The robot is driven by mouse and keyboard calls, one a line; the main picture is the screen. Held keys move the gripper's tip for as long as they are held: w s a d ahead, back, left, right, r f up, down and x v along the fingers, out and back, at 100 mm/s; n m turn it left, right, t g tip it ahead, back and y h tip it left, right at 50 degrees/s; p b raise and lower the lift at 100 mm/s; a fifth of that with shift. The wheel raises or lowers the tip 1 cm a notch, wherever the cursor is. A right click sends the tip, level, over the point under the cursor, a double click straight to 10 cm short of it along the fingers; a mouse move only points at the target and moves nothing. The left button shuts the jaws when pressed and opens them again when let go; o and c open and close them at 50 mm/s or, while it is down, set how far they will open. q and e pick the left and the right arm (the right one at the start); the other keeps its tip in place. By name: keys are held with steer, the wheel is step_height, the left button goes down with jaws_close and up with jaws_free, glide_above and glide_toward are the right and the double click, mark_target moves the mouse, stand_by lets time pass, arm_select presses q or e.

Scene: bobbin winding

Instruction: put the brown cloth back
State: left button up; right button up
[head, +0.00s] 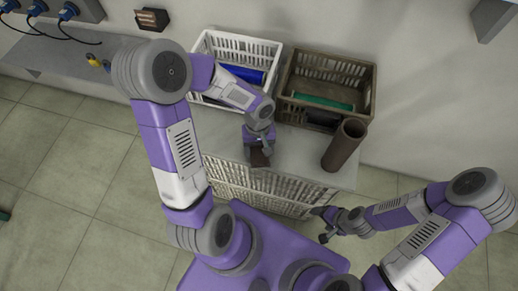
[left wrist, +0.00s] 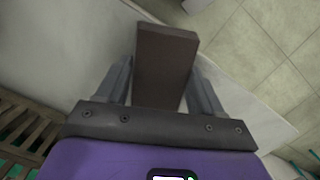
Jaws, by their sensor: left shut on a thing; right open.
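The brown cloth (left wrist: 165,62) shows in the left wrist view as a flat, dark brown, block-like piece between the fingers of my left gripper (left wrist: 163,92). In the head view the brown cloth (head: 260,157) is below my left gripper (head: 259,143), over the front part of the grey worktop (head: 299,147). My left gripper is shut on it. I cannot tell whether the cloth touches the worktop. My right gripper (head: 325,225) is open and empty, low in front of the worktop's right side.
A white crate (head: 241,46) with a blue item (head: 243,74) stands at the back left of the worktop. A brown crate (head: 328,72) with a green item (head: 323,102) stands at the back right. A brown tube (head: 345,146) stands tilted in the picture near the right edge.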

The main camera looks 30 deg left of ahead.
arm_select(q)
steer(key=shift+r, duration=0.1)
steer(key=o, duration=1)
step_height(320, 180, up, 12)
steer(key=w+a+p, duration=0.1)
steer(key=p, duration=0.3)
steer(key=shift+w+p, duration=0.2)
steer(key=shift+p, duration=0.1)
